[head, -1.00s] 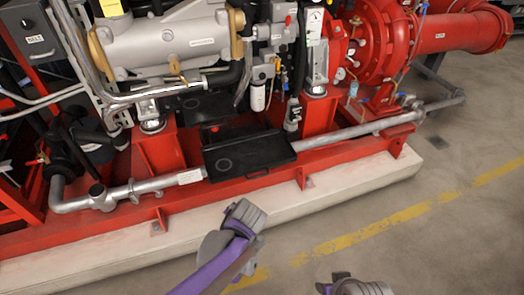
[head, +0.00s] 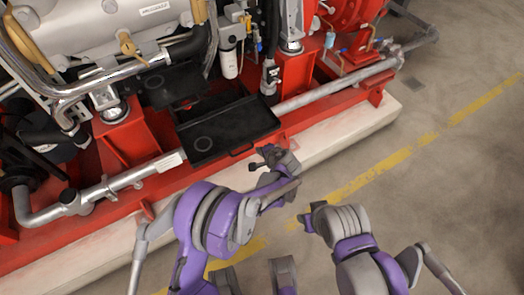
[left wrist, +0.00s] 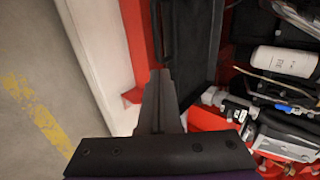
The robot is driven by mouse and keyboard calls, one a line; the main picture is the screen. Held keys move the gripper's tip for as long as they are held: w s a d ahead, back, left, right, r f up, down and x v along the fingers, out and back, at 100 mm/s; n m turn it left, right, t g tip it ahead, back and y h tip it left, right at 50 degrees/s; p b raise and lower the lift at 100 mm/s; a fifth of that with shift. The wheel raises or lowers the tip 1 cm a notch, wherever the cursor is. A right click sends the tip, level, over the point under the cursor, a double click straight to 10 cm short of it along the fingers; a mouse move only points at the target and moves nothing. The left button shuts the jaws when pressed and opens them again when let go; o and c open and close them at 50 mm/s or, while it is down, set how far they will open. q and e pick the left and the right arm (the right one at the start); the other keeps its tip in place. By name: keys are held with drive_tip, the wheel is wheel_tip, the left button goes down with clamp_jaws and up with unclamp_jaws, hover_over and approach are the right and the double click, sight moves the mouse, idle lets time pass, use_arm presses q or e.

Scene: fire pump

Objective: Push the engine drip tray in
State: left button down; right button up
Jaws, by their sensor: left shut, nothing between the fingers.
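The engine drip tray (head: 228,132) is a flat black tray with a raised rim. It sticks out across the grey pipe and the red base rail, with a thin handle on its front edge. It also shows in the left wrist view (left wrist: 197,45).
The red base rail (head: 375,97) and pale plinth (head: 335,143) run along the front of the machine. A grey pipe (head: 330,88) passes beside the tray. A white filter (head: 229,64) hangs behind it. The floor with a yellow line (head: 400,157) is clear at right.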

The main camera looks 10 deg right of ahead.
sight(248, 140)
use_arm(q)
drive_tip(key=w+f, duration=0.1)
drive_tip(key=w, duration=0.1)
drive_tip(key=w+a+f, duration=0.1)
drive_tip(key=w, duration=0.1)
drive_tip(key=w+a+f+b, duration=0.1)
drive_tip(key=w, duration=0.1)
drive_tip(key=shift+w+a, duration=0.15)
drive_tip(key=shift+w, duration=0.3)
use_arm(e)
drive_tip(key=shift+x, duration=0.9)
drive_tip(key=shift+s, duration=0.15)
